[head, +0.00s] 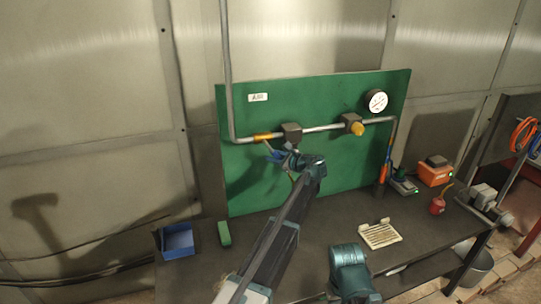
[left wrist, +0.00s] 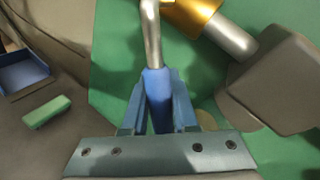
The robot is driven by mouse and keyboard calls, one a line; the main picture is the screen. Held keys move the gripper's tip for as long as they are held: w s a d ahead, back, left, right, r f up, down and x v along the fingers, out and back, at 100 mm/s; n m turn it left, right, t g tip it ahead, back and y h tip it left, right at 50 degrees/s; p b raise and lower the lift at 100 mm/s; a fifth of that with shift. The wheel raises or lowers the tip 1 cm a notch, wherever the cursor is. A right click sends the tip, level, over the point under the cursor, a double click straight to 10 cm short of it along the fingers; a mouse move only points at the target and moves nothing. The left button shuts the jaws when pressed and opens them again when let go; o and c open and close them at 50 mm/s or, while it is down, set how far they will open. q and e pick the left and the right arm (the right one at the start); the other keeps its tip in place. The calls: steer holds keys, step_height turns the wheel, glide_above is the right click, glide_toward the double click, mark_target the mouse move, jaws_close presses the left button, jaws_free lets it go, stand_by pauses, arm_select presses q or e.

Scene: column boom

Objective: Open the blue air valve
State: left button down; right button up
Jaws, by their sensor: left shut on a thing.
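The blue valve handle (left wrist: 158,92) is a blue sleeve on a bent metal lever (left wrist: 152,38) that runs up out of the left wrist view. A brass fitting (left wrist: 195,14) sits beside the lever on the pipe; it shows in the head view (head: 263,138) below a label (head: 258,97) that seems to read AIR. My left gripper (head: 279,157) is at the green panel, just below the pipe. In the left wrist view its fingers (left wrist: 160,112) are shut on the blue handle, one on each side. My right gripper's fingers are not visible.
The bench holds a blue bin (head: 177,241), a green block (head: 224,233), a cream tray (head: 380,235) and a red can (head: 438,206).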

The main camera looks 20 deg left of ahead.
arm_select(q)
steer(key=shift+w+d, duration=0.1)
stand_by(0.4)
steer(key=c, duration=0.7)
jaws_free()
steer(key=p+v, duration=0.3)
steer(key=v, duration=1)
steer(key=shift+s+d+r+p, duration=0.2)
steer(key=shift+s+d+p, duration=0.05)
steer(key=shift+d+p, duration=0.1)
